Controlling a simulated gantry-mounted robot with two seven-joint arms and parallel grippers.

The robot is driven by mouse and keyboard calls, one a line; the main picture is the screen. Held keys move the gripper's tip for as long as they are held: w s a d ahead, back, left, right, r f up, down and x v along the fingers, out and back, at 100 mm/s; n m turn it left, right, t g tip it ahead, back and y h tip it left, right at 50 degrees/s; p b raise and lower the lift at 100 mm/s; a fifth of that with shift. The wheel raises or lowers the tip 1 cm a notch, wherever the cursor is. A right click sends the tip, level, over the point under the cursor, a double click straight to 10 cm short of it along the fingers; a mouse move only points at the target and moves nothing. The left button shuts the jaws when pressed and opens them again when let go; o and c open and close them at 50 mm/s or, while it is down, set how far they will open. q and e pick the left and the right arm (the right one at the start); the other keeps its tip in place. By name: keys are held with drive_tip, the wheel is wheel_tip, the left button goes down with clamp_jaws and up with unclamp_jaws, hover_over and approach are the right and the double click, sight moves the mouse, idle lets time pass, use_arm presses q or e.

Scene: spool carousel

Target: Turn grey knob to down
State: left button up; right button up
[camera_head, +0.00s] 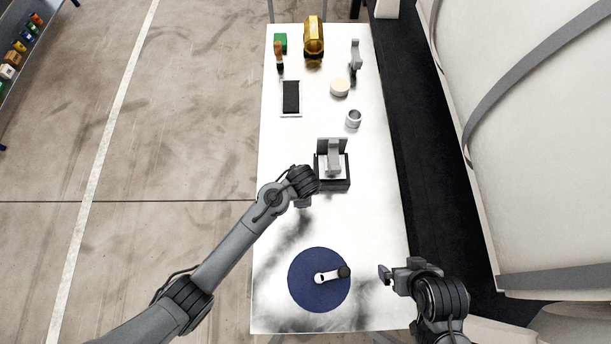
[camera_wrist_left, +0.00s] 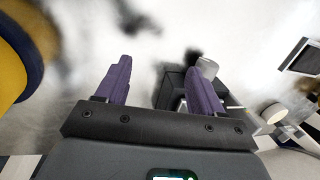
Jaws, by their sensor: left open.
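A grey knob or handle (camera_head: 333,156) stands on a dark box-shaped base (camera_head: 334,186) at the middle of the white table. The knob (camera_wrist_left: 207,67) and part of its dark box (camera_wrist_left: 172,88) also show in the left wrist view, partly hidden behind the right-hand finger. My left gripper (camera_head: 303,203) is just left of and in front of the box, its fingers mostly hidden under my wrist.
A blue disc (camera_head: 303,293) with a white and black lever (camera_head: 332,274) lies at the front. Behind the box are a metal ring (camera_head: 354,119), a cream disc (camera_head: 340,87), a black pad (camera_head: 291,97) and a gold object (camera_head: 314,38). The table (camera_head: 375,220) right of the box is clear.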

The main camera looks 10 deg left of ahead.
use_arm(q)
drive_tip(key=w+r+t+b, duration=0.1)
drive_tip(key=w+r+t, duration=0.1)
drive_tip(key=w+r, duration=0.35)
drive_tip(key=x, duration=1)
drive_tip(key=shift+w+d+f+b, duration=0.2)
drive_tip(key=shift+d+f+b, duration=0.15)
drive_tip(key=shift+f+b, duration=0.05)
drive_tip(key=shift+w+f, duration=0.2)
drive_tip(key=shift+f, duration=0.3)
use_arm(e)
drive_tip(key=shift+f, duration=1.35)
use_arm(q)
drive_tip(key=c, duration=1.1)
drive_tip(key=shift+g, duration=0.3)
use_arm(e)
drive_tip(key=shift+a+r, duration=0.1)
use_arm(q)
drive_tip(key=shift+r, duration=0.1)
use_arm(e)
drive_tip(key=shift+r, duration=0.1)
